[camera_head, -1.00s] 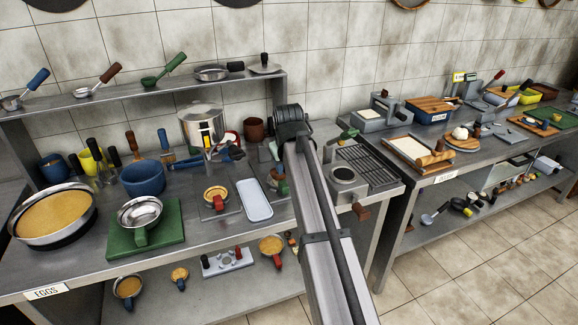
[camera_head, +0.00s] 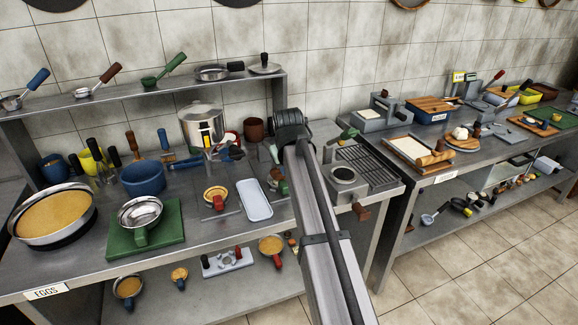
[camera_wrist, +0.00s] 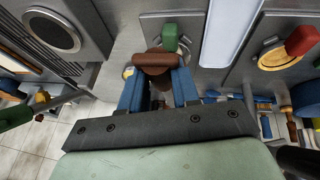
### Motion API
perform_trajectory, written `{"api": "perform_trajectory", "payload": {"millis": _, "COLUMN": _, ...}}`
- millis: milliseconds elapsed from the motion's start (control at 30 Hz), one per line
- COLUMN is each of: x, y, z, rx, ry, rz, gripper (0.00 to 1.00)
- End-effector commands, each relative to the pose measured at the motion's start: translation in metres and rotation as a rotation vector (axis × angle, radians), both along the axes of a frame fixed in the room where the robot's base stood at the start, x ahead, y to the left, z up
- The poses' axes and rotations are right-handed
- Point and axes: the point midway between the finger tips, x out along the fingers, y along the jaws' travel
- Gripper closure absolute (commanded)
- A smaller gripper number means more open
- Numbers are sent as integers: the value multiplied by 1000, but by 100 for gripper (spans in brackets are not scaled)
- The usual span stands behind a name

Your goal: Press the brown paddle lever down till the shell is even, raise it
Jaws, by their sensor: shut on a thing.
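In the wrist view the blue fingers of my gripper (camera_wrist: 157,92) are shut on the brown paddle lever (camera_wrist: 153,61), which lies across their tips. A green handle (camera_wrist: 170,38) stands just beyond the lever, over a grey plate. A small round yellowish part (camera_wrist: 129,73) shows beside the left finger; most of it is covered, and I cannot make out the shell or how even it is. In the head view my arm's dark wrist (camera_head: 290,125) is over the bench between the white tray and the grill, and my fingers are mostly hidden there.
A white tray (camera_head: 254,200) and a red-handled ring pan (camera_head: 215,196) stand to the left in the head view. A ridged grill (camera_head: 368,165) and a round burner (camera_head: 343,174) are close on the right. A steel pot (camera_head: 201,125) stands behind.

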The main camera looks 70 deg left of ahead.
Motion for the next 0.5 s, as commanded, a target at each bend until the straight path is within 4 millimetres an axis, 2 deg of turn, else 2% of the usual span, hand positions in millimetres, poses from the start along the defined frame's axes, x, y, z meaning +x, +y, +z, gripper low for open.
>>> {"api": "perform_trajectory", "payload": {"millis": 100, "x": 0, "y": 0, "z": 0, "rx": 0, "ry": -1, "rz": 0, "gripper": 100}}
{"api": "perform_trajectory", "payload": {"millis": 333, "x": 1, "y": 2, "z": 2, "rx": -7, "ry": -1, "rz": 0, "gripper": 100}}
{"api": "perform_trajectory", "payload": {"millis": 500, "x": 1, "y": 13, "z": 23, "rx": -78, "ry": -2, "rz": 1, "gripper": 100}}
